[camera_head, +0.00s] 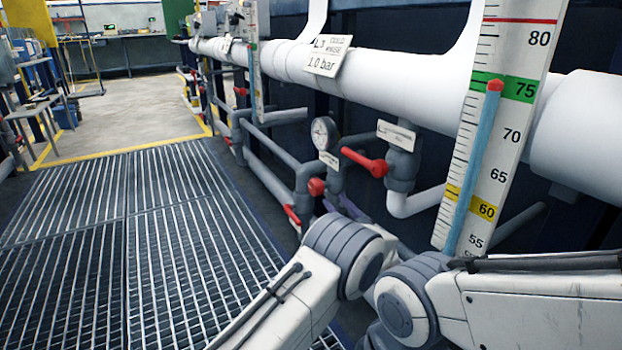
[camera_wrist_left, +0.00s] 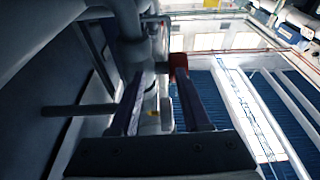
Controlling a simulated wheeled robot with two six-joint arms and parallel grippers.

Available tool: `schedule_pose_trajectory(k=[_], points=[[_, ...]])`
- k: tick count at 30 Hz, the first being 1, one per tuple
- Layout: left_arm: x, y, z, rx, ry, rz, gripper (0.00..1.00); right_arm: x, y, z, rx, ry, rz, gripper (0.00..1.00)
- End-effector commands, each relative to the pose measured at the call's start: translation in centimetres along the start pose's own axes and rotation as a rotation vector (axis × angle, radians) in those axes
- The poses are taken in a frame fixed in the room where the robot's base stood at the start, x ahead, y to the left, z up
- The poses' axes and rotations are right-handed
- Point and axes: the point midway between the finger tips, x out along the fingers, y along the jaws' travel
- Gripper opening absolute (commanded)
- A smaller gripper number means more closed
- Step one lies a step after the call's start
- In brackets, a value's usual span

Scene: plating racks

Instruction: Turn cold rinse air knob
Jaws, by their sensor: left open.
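Beside the gauge (camera_head: 323,133), a round red knob (camera_head: 316,187) sits on the grey pipework under the cold rinse sign (camera_head: 328,55). The sign reads 1.0 bar. My left gripper (camera_head: 338,203) shows as a dark purple shape just right of the knob, mostly hidden behind my grey arm joint. In the left wrist view my left gripper (camera_wrist_left: 160,78) is open, its two dark fingers apart. A red part (camera_wrist_left: 179,62) is by the tip of the right-hand finger; whether they touch I cannot tell. My right gripper is not in view.
A red lever (camera_head: 365,162) sticks out to the right of the knob, and another red lever (camera_head: 292,215) sits lower left. A tall scale (camera_head: 500,120) with a blue column stands at the right. Thick white pipe (camera_head: 400,85) runs above. The floor grating (camera_head: 130,240) is clear.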

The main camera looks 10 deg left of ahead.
Motion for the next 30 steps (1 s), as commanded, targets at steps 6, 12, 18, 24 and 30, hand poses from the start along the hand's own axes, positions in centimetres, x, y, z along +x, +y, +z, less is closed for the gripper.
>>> schedule_pose_trajectory(k=[6,12,18,24,30], points=[[-1.7,0.0,0.7,0.003,-0.001,0.001,0.47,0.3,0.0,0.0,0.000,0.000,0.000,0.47],[-3.0,-0.1,1.2,0.004,0.000,0.000,0.47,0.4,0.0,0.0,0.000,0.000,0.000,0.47],[-4.4,-0.1,1.7,0.004,-0.001,0.001,0.47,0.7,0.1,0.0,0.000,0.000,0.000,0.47],[-5.8,-0.2,2.1,0.005,0.000,0.001,0.47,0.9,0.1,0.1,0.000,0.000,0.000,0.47],[-7.1,-0.2,2.6,0.005,-0.001,0.000,0.47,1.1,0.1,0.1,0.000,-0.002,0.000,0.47]])
